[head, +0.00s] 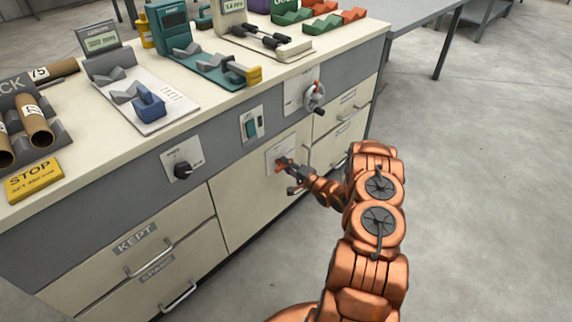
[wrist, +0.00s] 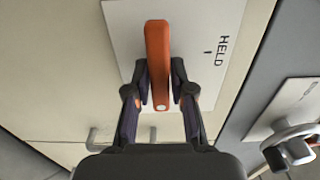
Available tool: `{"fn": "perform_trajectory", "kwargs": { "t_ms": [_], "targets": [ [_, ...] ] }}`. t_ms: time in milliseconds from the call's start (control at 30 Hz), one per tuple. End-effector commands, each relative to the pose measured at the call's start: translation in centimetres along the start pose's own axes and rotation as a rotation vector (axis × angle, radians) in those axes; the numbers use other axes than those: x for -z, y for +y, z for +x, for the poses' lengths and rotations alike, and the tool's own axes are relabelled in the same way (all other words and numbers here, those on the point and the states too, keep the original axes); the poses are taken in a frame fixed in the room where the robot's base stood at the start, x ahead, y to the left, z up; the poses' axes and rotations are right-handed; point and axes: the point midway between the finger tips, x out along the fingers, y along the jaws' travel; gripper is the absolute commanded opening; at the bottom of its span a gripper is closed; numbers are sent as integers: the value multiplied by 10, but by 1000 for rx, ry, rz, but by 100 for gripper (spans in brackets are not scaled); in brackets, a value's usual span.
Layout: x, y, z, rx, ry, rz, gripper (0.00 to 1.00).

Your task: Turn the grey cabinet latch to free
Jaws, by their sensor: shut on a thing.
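The latch has an orange lever (wrist: 157,45) on a pale plate (wrist: 125,35) on the cream cabinet door; the lever looks orange, not grey. The plate reads HELD beside a short mark, to the right of the lever in the wrist view. The lever lies along the picture's vertical there. My gripper (wrist: 161,88) has its two fingers on either side of the lever, shut on it near its lower end. In the head view, my gripper (head: 289,176) is at the latch plate (head: 273,155) and partly hides the lever.
A handwheel (head: 314,95) sticks out up and right of the latch; it also shows in the wrist view (wrist: 292,146). A switch (head: 251,126) and black knob (head: 183,170) are on the grey band. Drawer handles (head: 150,258) project at lower left. Open floor (head: 480,190) lies right.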

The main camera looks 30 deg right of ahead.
Motion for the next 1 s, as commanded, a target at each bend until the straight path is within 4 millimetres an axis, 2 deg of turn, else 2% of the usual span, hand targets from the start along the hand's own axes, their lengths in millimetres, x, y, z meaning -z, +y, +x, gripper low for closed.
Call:
{"fn": "perform_trajectory", "kwargs": {
  "t_ms": [400, 433, 633, 1000],
  "targets": [
    [1, 0, 0, 0, 1, 6, 0],
    [1, 0, 0, 0, 1, 6, 24],
    [0, 0, 0, 0, 1, 6, 44],
    [1, 0, -4, 0, 1, 6, 44]
  ]
}}
